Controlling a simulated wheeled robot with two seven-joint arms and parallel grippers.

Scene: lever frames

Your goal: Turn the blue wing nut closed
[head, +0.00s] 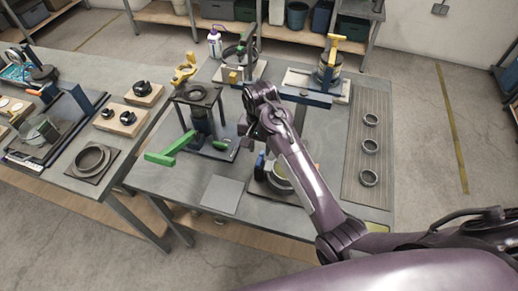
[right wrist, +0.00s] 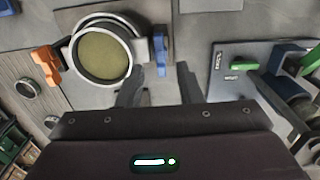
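The blue wing nut (head: 260,160) stands upright at the left side of a round clamped pot (head: 279,182) on the table, partly hidden by my right arm in the head view. In the right wrist view the blue wing nut (right wrist: 161,50) is just right of the pot (right wrist: 102,55), which has a yellowish-green face. My right gripper (right wrist: 158,80) is open, its two dark fingers apart. My left gripper is in neither view.
An orange wing nut (right wrist: 46,66) is on the pot's other side. A green-handled lever fixture (head: 175,148) stands to the left and a yellow-handled one (head: 332,65) at the back. Several rings (head: 370,147) lie on the grooved mat at right. A flat grey plate (head: 222,194) lies in front.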

